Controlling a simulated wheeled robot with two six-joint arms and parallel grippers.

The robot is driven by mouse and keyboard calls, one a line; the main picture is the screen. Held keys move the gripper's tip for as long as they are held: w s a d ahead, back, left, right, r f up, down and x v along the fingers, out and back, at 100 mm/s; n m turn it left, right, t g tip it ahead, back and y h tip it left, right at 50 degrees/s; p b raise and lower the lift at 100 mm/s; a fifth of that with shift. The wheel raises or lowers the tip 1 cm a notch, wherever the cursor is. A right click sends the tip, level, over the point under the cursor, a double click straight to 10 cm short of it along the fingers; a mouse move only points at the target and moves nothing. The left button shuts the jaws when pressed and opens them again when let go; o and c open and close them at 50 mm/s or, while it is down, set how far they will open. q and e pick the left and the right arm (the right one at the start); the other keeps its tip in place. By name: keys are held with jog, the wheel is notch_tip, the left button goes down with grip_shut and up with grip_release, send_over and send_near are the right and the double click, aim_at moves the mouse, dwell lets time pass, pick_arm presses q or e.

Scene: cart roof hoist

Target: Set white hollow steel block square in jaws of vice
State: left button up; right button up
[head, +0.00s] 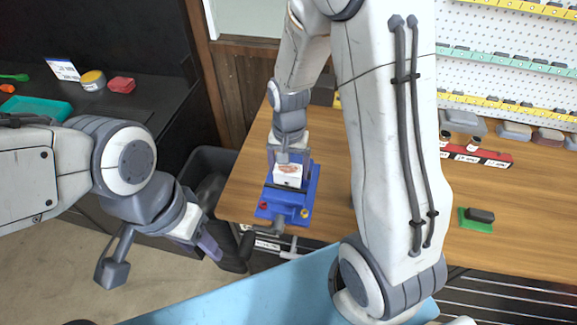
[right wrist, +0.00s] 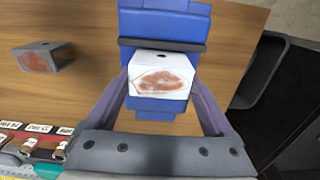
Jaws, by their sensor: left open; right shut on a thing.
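The white block (head: 288,173) has a reddish-brown patch and a small dark hole. It also shows in the right wrist view (right wrist: 160,62). My right gripper (head: 288,160) is shut on it, one finger on each side. The blue vice (head: 285,208) stands at the bench's front edge. In the right wrist view the block is over the blue vice body (right wrist: 165,25), next to a dark jaw bar (right wrist: 160,43). The other jaw is hidden, and I cannot tell whether the block touches the vice. My left gripper (head: 165,262) is open and empty, left of the bench.
A grey block with a reddish patch (right wrist: 45,58) lies on the bench (head: 375,225). A green pad with a dark piece (head: 478,218) is at right. A red labelled rack (head: 475,153) and a pegboard (head: 510,80) are behind. A dark bin (head: 205,165) stands left of the bench.

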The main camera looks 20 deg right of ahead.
jog(key=shift+f, duration=0.2)
dwell(0.4)
jog(key=o, duration=1.5)
jog(key=shift+c, duration=0.2)
